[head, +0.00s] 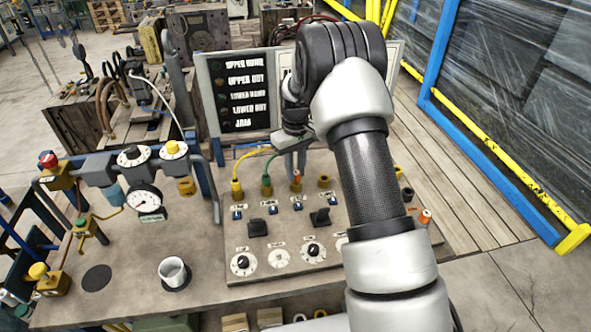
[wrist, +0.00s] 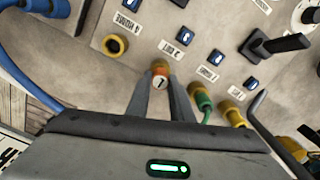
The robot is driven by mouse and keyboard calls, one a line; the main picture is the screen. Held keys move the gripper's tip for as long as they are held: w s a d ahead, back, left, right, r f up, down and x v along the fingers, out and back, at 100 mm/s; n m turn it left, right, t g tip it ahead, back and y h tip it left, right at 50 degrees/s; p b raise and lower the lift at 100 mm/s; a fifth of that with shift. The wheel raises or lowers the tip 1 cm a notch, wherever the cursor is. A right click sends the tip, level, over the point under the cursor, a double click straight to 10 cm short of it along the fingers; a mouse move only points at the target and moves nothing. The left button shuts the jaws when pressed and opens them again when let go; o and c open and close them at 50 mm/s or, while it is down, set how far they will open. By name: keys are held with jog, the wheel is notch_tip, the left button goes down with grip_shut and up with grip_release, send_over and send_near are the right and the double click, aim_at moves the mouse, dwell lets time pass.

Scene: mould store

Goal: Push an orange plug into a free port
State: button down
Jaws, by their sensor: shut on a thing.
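My gripper (wrist: 160,85) is shut on an orange plug (wrist: 160,69), which has a pale, marked top. The held plug also shows in the head view (head: 296,176), below my wrist, third in the row after the yellow and green plugs. It is at or just over that port; I cannot tell how deep it sits. A free yellow-rimmed port (wrist: 115,45) lies beside it, also seen in the head view (head: 324,182). Another orange plug (head: 425,216) stands at the panel's right edge.
A green plug (head: 266,186) and a yellow plug (head: 237,188) with cables fill the left ports. Switches and knobs (head: 313,249) cover the panel in front. A white cup (head: 173,271) and a gauge stand (head: 145,201) are to the left. A sign board (head: 240,92) rises behind.

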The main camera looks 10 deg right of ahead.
jog(key=shift+f, duration=0.35)
dwell(0.3)
jog(key=c, duration=1.1)
grip_release()
jog(key=shift+r, duration=0.15)
jog(key=shift+r+p, duration=1.8)
jog(key=shift+r, duration=1.8)
